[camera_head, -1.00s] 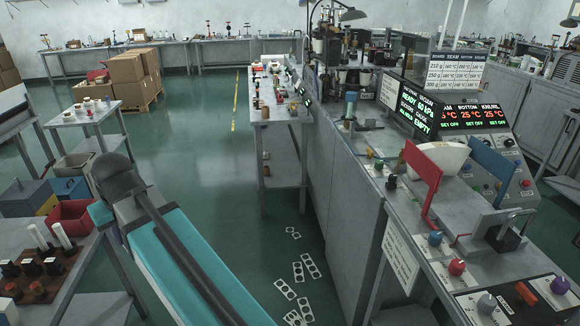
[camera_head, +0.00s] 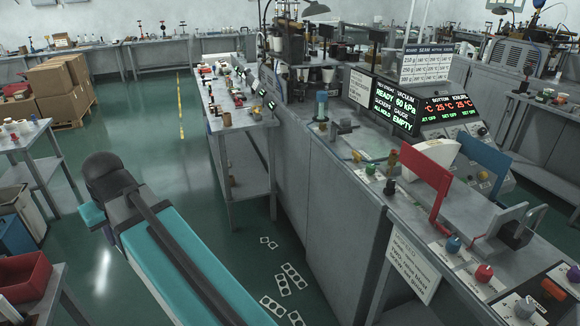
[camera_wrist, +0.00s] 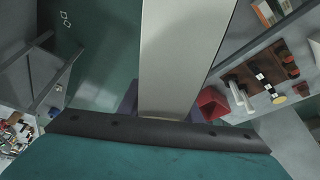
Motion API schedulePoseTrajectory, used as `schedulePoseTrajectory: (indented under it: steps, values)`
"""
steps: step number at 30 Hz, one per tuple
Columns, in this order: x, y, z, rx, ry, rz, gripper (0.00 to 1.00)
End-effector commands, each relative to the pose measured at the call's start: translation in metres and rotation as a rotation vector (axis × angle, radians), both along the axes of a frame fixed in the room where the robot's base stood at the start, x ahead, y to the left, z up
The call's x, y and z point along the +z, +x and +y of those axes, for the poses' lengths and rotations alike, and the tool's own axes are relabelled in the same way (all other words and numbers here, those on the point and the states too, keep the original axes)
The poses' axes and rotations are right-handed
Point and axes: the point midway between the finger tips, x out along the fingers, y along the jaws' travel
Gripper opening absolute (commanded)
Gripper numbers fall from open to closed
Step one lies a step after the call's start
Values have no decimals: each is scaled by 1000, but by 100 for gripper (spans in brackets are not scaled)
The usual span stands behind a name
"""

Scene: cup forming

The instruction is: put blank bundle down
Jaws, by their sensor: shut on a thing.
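In the wrist view a pale, smooth slab, which I take to be the blank bundle (camera_wrist: 185,60), runs from the top edge down to a dark bar of my own body. My gripper (camera_wrist: 160,108) is at the slab's lower end. Small dark parts show on both sides there, and it is shut on the slab. The fingertips are mostly hidden. In the head view the jaws and this slab do not show. A white fan-shaped piece (camera_head: 433,160) stands between a red plate (camera_head: 428,178) and a blue plate (camera_head: 485,167) on the machine bench.
The long machine bench (camera_head: 350,190) fills the right, with lit displays (camera_head: 393,105), knobs and a small clamp. A grey side table (camera_head: 240,122) holds small parts. A red bin (camera_head: 25,275) is at lower left. Punched sheets (camera_head: 283,280) lie on the otherwise open green floor.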

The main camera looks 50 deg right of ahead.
Motion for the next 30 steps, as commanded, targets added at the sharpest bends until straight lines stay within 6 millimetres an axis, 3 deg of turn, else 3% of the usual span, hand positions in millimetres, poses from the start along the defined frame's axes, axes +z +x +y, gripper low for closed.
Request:
schedulePoseTrajectory:
  steps: [22,26,30]
  values:
    - [2,2,-12,-22,0,-2,0]
    - [5,6,-26,-51,-1,-1,0]
    - [9,13,-53,-108,-1,1,0]
